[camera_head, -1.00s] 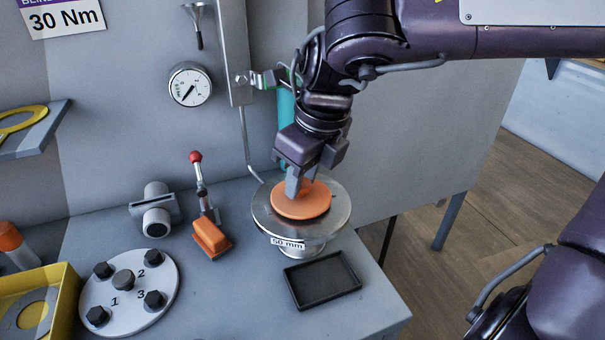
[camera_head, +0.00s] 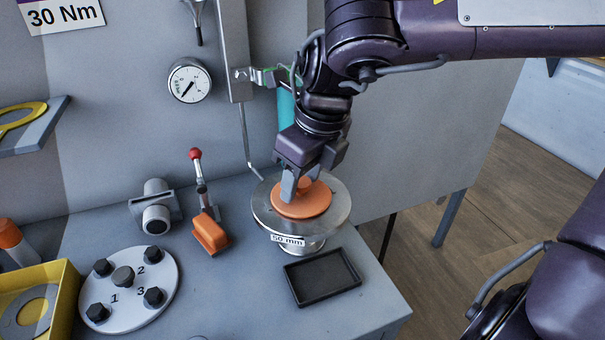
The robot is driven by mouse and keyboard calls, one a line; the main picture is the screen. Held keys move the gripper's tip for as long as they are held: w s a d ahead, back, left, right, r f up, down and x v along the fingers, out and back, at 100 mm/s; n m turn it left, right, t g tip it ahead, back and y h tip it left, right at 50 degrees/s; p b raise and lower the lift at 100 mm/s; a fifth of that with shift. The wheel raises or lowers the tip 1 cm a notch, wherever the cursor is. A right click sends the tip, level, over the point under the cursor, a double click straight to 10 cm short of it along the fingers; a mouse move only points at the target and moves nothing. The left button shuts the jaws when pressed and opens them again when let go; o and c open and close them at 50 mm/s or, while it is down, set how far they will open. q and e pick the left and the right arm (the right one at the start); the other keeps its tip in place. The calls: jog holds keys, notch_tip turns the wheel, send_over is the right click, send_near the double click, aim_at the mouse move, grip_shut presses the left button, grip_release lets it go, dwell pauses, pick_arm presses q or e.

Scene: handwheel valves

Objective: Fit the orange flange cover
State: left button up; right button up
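The orange flange cover (camera_head: 314,207) is a round disc with a raised knob (camera_head: 304,184). It lies flat on the round metal flange (camera_head: 262,213), which stands on the bench and carries a "50 mm" label. My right gripper (camera_head: 297,190) points down from above at the knob. One grey finger shows on the knob's left side, with the knob now visible beside it; the gripper looks open. The other finger is mostly hidden. My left gripper is not in view.
A shallow black tray (camera_head: 322,277) lies in front of the flange. A gauge (camera_head: 189,81) is on the back panel.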

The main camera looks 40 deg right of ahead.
jog(key=shift+o, duration=0.3)
jog(key=shift+r, duration=0.15)
jog(key=shift+p+v, duration=2.35)
jog(key=shift+v, duration=0.1)
jog(key=v, duration=0.7)
jog(key=shift+s+r+p, duration=0.15)
jog(key=shift+r+p, duration=0.15)
jog(key=shift+p, duration=0.05)
